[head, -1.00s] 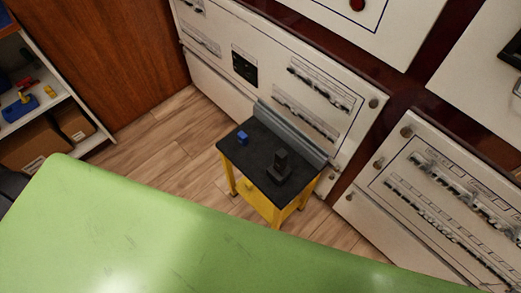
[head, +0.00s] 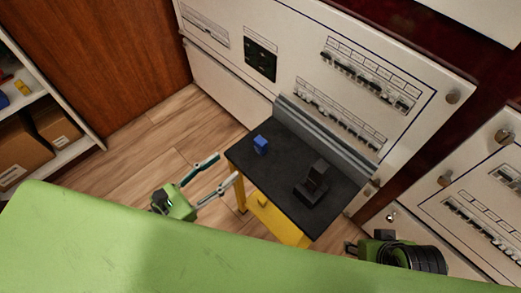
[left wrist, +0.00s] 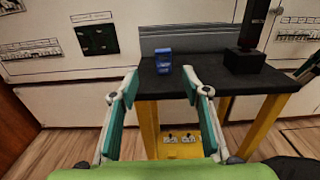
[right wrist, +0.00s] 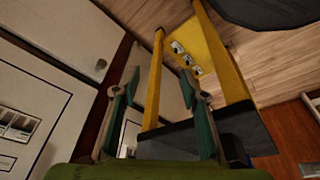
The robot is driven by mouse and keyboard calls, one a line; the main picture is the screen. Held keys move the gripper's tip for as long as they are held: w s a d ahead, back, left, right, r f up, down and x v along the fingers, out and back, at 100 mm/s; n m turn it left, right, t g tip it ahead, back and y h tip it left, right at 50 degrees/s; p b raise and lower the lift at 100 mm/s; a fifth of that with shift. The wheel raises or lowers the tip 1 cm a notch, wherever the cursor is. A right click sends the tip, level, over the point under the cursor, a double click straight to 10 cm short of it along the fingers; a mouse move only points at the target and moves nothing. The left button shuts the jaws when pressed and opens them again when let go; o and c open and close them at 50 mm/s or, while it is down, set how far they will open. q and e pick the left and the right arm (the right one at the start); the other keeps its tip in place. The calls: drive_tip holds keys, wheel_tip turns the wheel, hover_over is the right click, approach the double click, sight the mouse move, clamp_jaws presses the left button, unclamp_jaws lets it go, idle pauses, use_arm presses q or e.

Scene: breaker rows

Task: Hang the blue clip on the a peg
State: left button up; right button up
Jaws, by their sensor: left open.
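The small blue clip (head: 261,145) stands on the black top of a small yellow-legged table (head: 275,185), near its left back edge. It also shows in the left wrist view (left wrist: 164,62), ahead of and between the fingers. My left gripper (head: 228,165) is open and empty, left of the table and short of the clip. A black upright post on a block (head: 315,182) stands on the table's right part; I cannot read a letter on it or tell a peg. My right gripper (right wrist: 160,88) is open and empty; in the head view it is low at the right, partly hidden.
A grey ridged rail (head: 330,140) runs along the table's back edge, before white breaker panels (head: 225,70). A shelf with boxes (head: 55,125) stands at the left. Wooden floor (head: 150,145) is free left of the table. In the right wrist view, the table's yellow legs (right wrist: 152,80) are close.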

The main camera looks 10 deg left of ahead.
sight(257, 144)
use_arm(q)
drive_tip(key=x, duration=0.7)
drive_tip(key=shift+w+d+r, duration=0.1)
drive_tip(key=shift+d+r, duration=0.05)
drive_tip(key=shift+d, duration=0.05)
drive_tip(key=shift+x, duration=0.85)
drive_tip(key=shift+d+f+b+x, duration=0.1)
drive_tip(key=shift+f+b+x, duration=0.1)
drive_tip(key=shift+x, duration=0.95)
drive_tip(key=shift+d+f+b+x, duration=0.1)
drive_tip(key=shift+f+b+x, duration=0.1)
drive_tip(key=shift+x, duration=0.95)
drive_tip(key=shift+r, duration=0.1)
drive_tip(key=c, duration=1.2)
use_arm(e)
drive_tip(key=shift+w+a+t, duration=0.25)
drive_tip(key=shift+w+t, duration=0.15)
drive_tip(key=shift+w, duration=0.6)
